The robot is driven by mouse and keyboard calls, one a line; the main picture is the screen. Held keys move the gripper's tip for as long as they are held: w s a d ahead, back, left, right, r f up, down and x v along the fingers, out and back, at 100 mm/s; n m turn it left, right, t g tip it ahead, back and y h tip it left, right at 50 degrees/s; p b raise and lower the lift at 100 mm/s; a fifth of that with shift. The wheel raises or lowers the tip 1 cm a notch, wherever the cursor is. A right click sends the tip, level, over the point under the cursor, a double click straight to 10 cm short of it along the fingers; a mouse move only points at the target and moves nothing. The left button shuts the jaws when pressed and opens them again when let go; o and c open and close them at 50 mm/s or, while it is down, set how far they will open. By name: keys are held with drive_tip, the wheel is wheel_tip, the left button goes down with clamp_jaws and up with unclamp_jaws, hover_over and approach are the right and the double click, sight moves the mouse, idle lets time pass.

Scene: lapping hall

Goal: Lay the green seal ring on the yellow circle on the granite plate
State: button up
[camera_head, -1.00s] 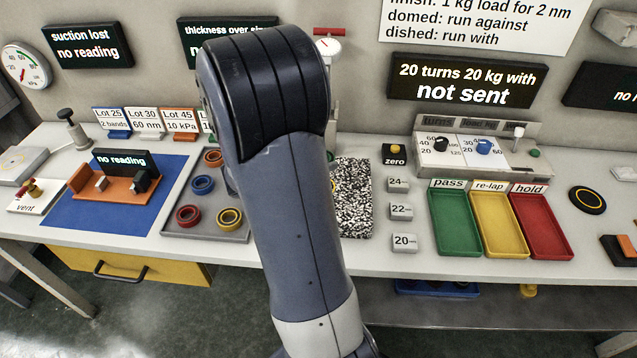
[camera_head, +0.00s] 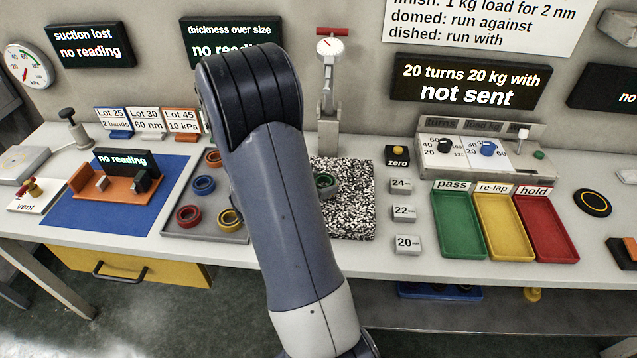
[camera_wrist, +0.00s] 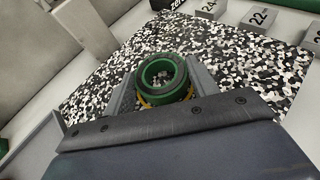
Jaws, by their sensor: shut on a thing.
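The green seal ring (camera_wrist: 163,78) is between the two fingers of my gripper (camera_wrist: 160,88) in the wrist view, and they are shut on it. It also shows in the head view (camera_head: 326,183), beside my arm and over the speckled granite plate (camera_head: 352,222). The plate fills much of the wrist view (camera_wrist: 230,65). I cannot tell whether the ring touches the plate.
A gauge stand (camera_head: 329,100) rises behind the plate. Grey weights (camera_head: 404,213) stand to its right, then green, yellow and red trays. A grey tray (camera_head: 180,222) with several coloured rings lies left of my arm, partly hidden by it.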

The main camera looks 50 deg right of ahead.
drive_tip(key=o, duration=1)
drive_tip(key=shift+r, duration=0.1)
drive_tip(key=shift+a+r+p, duration=0.15)
drive_tip(key=shift+p, duration=0.2)
drive_tip(key=v, duration=1.1)
drive_tip(key=shift+a, duration=0.35)
